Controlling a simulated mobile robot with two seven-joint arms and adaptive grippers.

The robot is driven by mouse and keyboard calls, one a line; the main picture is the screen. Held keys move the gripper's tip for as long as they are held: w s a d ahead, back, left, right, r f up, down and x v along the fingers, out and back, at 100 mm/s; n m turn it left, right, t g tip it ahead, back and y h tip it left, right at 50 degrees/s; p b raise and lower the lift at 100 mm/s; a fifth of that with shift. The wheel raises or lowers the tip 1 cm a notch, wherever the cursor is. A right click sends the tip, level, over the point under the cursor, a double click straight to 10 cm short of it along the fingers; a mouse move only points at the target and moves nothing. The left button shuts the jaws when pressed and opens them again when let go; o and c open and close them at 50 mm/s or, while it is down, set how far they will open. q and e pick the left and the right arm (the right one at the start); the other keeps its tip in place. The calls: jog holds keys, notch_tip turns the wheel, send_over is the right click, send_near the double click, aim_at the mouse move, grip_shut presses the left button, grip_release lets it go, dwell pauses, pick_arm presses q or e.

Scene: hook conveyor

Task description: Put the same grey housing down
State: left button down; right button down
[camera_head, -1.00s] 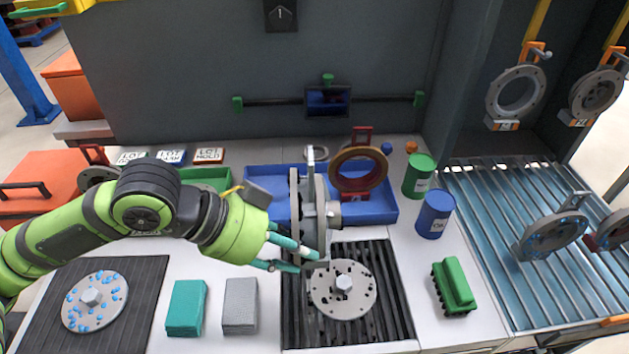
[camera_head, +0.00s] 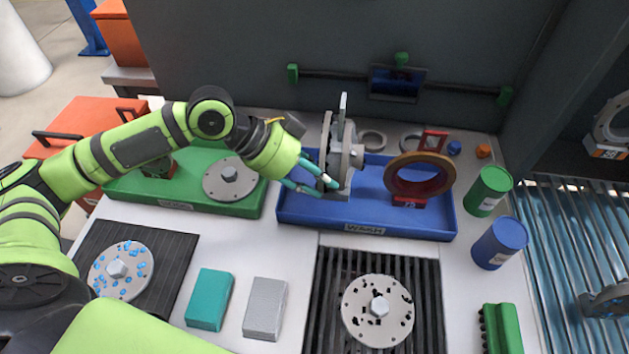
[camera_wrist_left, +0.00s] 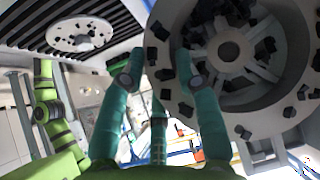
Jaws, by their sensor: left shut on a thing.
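The grey housing (camera_head: 349,152) is a thick round part, upright on edge in the head view. My left gripper (camera_head: 328,182) is shut on its lower left side with teal fingers. The housing is over the left part of the blue tray (camera_head: 400,228) labelled WASH. I cannot tell whether it touches the tray floor. In the left wrist view the housing (camera_wrist_left: 229,50) fills the upper right, with spokes, a hub and black specks on it. The fingers (camera_wrist_left: 160,85) press its rim. My right gripper is out of view.
A brown ring on a red stand (camera_head: 418,178) stands in the tray, right of the housing. A green tray (camera_head: 190,207) holds a grey disc. A black-specked disc (camera_head: 377,311) lies on the dark grate, a blue-specked disc (camera_head: 120,272) on the dark mat. Green and blue drums stand at right.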

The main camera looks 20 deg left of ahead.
pick_arm(q)
notch_tip(320, 180, down, 6)
jog(key=w+a+p, duration=0.1)
jog(key=w+a, duration=0.1)
jog(key=shift+w, duration=0.35)
jog(key=c, duration=1)
grip_release()
jog(key=shift+s, duration=0.1)
jog(key=shift+o, duration=0.5)
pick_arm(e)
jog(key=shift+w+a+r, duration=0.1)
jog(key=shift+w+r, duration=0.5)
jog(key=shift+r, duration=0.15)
pick_arm(q)
jog(key=shift+a, duration=0.1)
jog(key=b+v, duration=0.2)
jog(key=v, duration=1)
jog(key=shift+b, duration=0.35)
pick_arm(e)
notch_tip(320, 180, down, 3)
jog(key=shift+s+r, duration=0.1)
pick_arm(q)
jog(key=shift+r, duration=0.1)
